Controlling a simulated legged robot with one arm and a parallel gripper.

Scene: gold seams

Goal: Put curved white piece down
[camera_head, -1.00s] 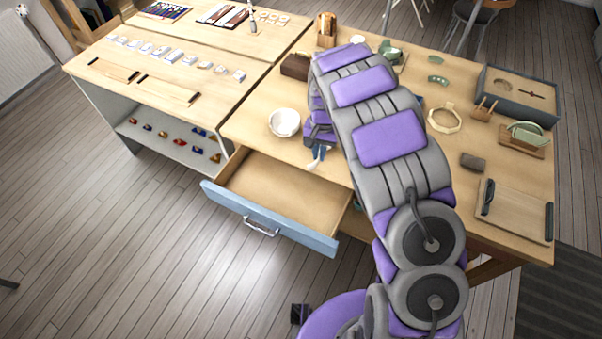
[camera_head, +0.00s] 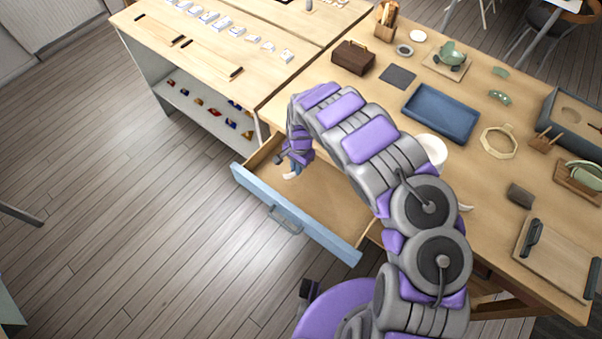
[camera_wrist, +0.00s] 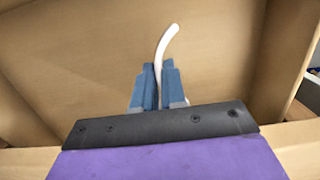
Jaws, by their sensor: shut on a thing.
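My gripper (camera_head: 294,170) reaches down into the open drawer (camera_head: 335,203) at its left end. In the wrist view my gripper's blue fingers (camera_wrist: 159,88) are shut on the curved white piece (camera_wrist: 165,45), which sticks out beyond the fingertips and bends to the right. The bare wooden drawer floor (camera_wrist: 215,60) lies behind the piece. I cannot tell whether the piece touches the floor. In the head view only a small pale bit shows near the fingers.
The drawer's blue front (camera_head: 300,222) and side walls surround my gripper. The drawer floor to its right looks empty. On the table are a white bowl (camera_head: 434,150), partly behind my arm, a blue tray (camera_head: 441,113) and a brown box (camera_head: 353,57).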

